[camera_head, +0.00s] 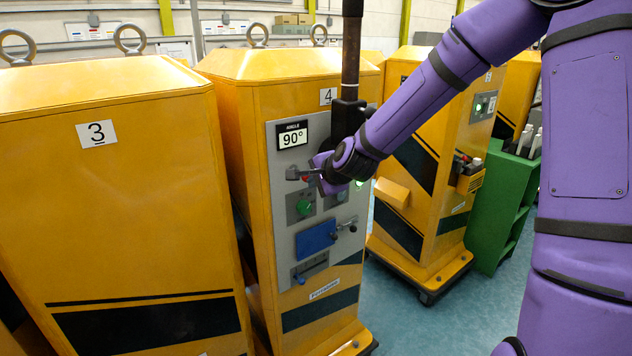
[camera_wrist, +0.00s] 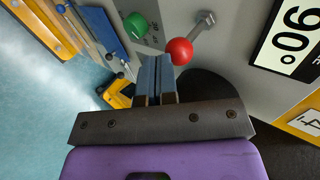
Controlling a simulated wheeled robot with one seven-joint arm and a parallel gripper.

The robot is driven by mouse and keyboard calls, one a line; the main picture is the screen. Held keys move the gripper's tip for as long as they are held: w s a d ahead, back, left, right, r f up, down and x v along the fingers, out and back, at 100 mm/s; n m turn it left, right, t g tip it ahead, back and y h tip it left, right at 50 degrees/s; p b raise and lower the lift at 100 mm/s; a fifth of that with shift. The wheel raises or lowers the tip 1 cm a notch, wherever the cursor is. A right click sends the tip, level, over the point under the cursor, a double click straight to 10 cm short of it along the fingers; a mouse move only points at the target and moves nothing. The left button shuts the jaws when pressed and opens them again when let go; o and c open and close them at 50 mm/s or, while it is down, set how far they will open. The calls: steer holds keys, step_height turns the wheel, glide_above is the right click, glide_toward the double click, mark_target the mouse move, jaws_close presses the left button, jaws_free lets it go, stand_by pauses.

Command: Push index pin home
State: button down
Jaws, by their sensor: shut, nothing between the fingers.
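The panel (camera_head: 285,240) on the cabinet marked 4 carries a red ball knob (camera_wrist: 179,51) on a metal stem; in the head view the red knob (camera_head: 306,178) is small, beside my gripper. I cannot tell for sure whether this is the index pin. My gripper (camera_wrist: 157,62) is shut and empty, its fingertips close to the red knob in the wrist view. Whether they touch it is unclear. In the head view my gripper (camera_head: 322,174) is at the panel, its fingertips hard to make out.
A green knob (camera_head: 304,207), a blue plate (camera_head: 318,237) and a slotted lever plate (camera_head: 310,268) lie below on the panel. A 90° angle display (camera_head: 292,136) is above. Yellow cabinets stand either side, such as cabinet 3 (camera_head: 110,220). A green shelf (camera_head: 500,205) is at right.

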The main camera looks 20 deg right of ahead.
steer(key=shift+w+a, duration=0.25)
steer(key=shift+w, duration=0.5)
steer(key=shift+w+a, duration=0.2)
steer(key=shift+w, duration=0.5)
